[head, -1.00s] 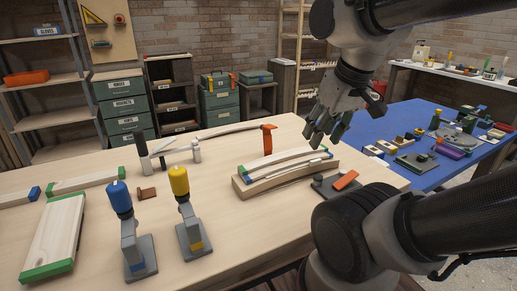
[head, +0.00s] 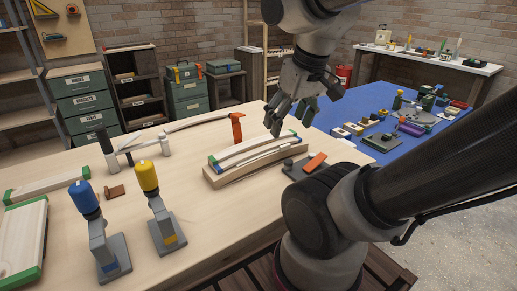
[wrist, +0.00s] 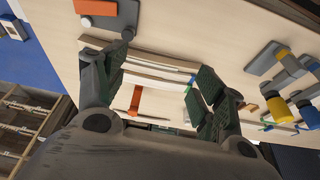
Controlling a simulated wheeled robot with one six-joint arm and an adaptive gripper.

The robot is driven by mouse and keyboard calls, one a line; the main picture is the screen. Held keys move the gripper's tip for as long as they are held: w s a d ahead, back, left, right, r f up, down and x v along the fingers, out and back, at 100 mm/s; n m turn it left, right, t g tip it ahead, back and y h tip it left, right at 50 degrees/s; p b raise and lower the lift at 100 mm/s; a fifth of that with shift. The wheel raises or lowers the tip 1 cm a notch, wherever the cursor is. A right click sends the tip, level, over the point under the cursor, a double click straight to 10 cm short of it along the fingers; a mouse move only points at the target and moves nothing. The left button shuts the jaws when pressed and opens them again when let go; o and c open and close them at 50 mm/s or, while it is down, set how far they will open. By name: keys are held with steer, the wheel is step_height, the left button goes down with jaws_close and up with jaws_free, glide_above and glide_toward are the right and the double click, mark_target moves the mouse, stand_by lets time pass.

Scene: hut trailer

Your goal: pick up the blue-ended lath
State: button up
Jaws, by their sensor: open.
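Pale, slightly bowed laths (head: 252,148) lie side by side on a wooden block (head: 225,180) in the middle of the bench. Small green and blue end marks show there, with blue near the left end (head: 212,160); which lath bears the blue is hard to tell. My gripper (head: 289,122) is open and empty, above the right end of the laths in the head view. In the wrist view the laths (wrist: 155,77) run across between the spread fingers of my gripper (wrist: 155,70), with coloured ends beside the right finger. No contact is visible.
An orange upright tool (head: 237,128) stands behind the block. A grey plate with an orange piece (head: 316,161) lies to its right. Blue-topped (head: 84,197) and yellow-topped (head: 147,177) stands are front left. Green-ended boards (head: 45,187) lie far left. A blue table (head: 350,108) adjoins.

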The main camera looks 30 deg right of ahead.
steer(key=shift+o, duration=0.4)
steer(key=w+f+g, duration=0.2)
steer(key=w+f, duration=0.1)
steer(key=w, duration=0.2)
steer(key=shift+d+f+n+g, duration=0.2)
steer(key=shift+d+n+g, duration=0.1)
steer(key=shift+d, duration=0.1)
steer(key=n+g, duration=0.2)
steer(key=n, duration=0.7)
glide_above(258, 143)
steer(key=s, duration=0.3)
steer(key=f, duration=0.5)
steer(key=shift+w+a, duration=0.15)
steer(key=shift+w, duration=0.1)
steer(key=w+n, duration=0.1)
steer(key=n, duration=0.1)
steer(key=w+n, duration=0.2)
steer(key=shift+r+n, duration=0.2)
steer(key=shift+n, duration=0.2)
steer(key=shift+w+r+n+t, duration=0.15)
steer(key=shift+n+t, duration=0.15)
steer(key=shift+n, duration=1.6)
steer(key=f, duration=0.8)
steer(key=shift+s+d, duration=0.25)
steer(key=shift+d, duration=0.05)
steer(key=c, duration=1.1)
